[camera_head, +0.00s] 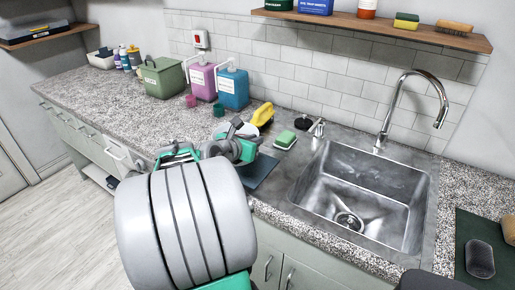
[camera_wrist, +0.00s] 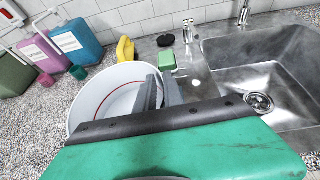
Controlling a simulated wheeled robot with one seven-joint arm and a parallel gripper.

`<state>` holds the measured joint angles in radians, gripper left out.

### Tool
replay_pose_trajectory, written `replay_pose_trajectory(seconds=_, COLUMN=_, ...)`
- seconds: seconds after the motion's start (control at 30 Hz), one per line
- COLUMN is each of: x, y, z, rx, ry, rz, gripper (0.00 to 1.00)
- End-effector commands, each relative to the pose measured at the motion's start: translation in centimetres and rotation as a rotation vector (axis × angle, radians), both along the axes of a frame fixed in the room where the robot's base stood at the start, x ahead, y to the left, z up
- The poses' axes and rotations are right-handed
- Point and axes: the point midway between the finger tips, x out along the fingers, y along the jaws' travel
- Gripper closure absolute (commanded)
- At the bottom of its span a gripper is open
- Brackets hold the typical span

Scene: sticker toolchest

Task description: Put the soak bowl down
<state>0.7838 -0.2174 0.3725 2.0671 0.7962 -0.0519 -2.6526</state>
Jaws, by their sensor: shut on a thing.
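The soak bowl (camera_wrist: 92,95) is white with a thin red line inside, and shows left of centre in the wrist view. My gripper (camera_wrist: 161,88) is shut on its right rim, one grey finger inside the bowl and the other outside. The bowl looks empty and roughly level. I cannot tell whether the bowl's base touches the counter.
A dark mat (camera_head: 262,172) lies beside my gripper. The steel sink (camera_head: 335,205) is to the right, with a green sponge (camera_head: 285,139) at its back left. A yellow object (camera_head: 263,114), a blue jug (camera_head: 234,91) and a purple jug (camera_head: 202,82) stand behind.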

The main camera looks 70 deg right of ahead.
Motion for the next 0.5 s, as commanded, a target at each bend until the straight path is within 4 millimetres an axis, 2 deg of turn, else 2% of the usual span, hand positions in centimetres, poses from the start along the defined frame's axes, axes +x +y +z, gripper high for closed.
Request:
replay_pose_trajectory(seconds=0.03, x=0.1, y=1.2, z=1.8, rx=-0.007, ry=-0.008, rz=0.004, gripper=1.00)
replay_pose_trajectory(seconds=0.2, x=-0.4, y=6.3, z=3.9, rx=-0.002, ry=-0.005, rz=0.007, gripper=1.00)
replay_pose_trajectory(seconds=0.3, x=-0.6, y=8.4, z=4.8, rx=-0.001, ry=-0.003, rz=0.005, gripper=1.00)
replay_pose_trajectory(seconds=0.5, x=-0.9, y=10.2, z=5.5, rx=0.000, ry=0.000, rz=0.001, gripper=1.00)
